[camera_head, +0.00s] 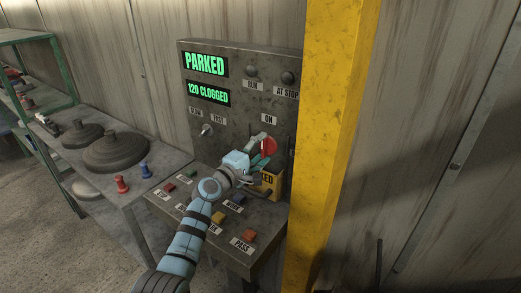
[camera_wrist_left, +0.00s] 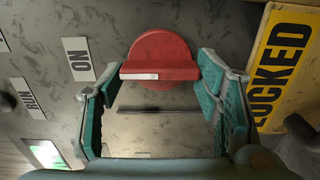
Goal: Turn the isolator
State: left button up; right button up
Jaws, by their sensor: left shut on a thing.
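The isolator is a round red knob (camera_head: 269,146) with a raised bar handle, on the grey panel just below the ON label (camera_head: 269,119). In the left wrist view the red bar (camera_wrist_left: 178,71) lies across the picture, with a white mark on its left half, the side of the ON label (camera_wrist_left: 78,60). My left gripper (camera_head: 263,146) is at the knob, its teal-padded fingers (camera_wrist_left: 158,78) at the two ends of the bar, shut on it. A yellow LOCKED sign (camera_wrist_left: 286,65) is beside the knob, partly hidden by my gripper in the head view.
The panel's screens read PARKED (camera_head: 205,64) and 120 CLOGGED (camera_head: 208,94). A sloped console below carries several coloured buttons. A yellow post (camera_head: 332,130) stands close on the right. A grey bench (camera_head: 125,185) with dark discs is on the left.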

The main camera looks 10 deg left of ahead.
pick_arm(q)
jog(key=o, duration=1.2)
jog(key=shift+c, duration=0.2)
jog(key=v, duration=1.2)
jog(key=shift+f, duration=0.1)
